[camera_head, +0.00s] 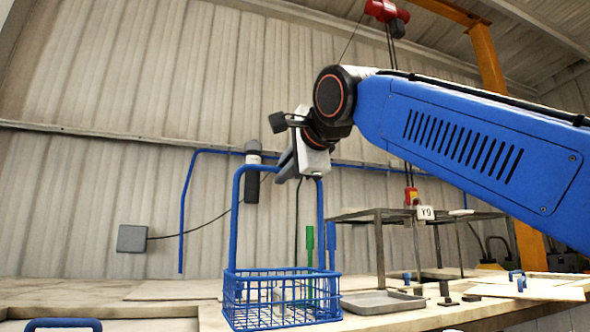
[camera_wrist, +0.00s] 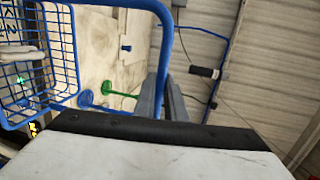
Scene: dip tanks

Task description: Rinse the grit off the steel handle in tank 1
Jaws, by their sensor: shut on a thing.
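A blue wire basket (camera_head: 275,300) with a tall hoop handle hangs or stands over the pale bench in the head view. My gripper (camera_head: 287,165) is shut on the top of that hoop. In the wrist view the two fingers (camera_wrist: 168,98) close around the blue bar, and the basket (camera_wrist: 62,60) is at the left. A pale grey piece (camera_wrist: 22,52) shows inside the basket, perhaps the steel handle; any grit on it is too small to tell. I cannot make out tank 1. Partly cut lettering (camera_wrist: 10,25) beyond the basket seems to end in "K 2".
A shallow grey tray (camera_head: 382,303) lies right of the basket. Behind it stands a metal frame (camera_head: 378,245) with a "Y9" tag (camera_head: 426,213). A green upright (camera_head: 309,262) stands behind the basket. A blue grip (camera_head: 62,323) shows at front left. Small black and blue pieces lie at right.

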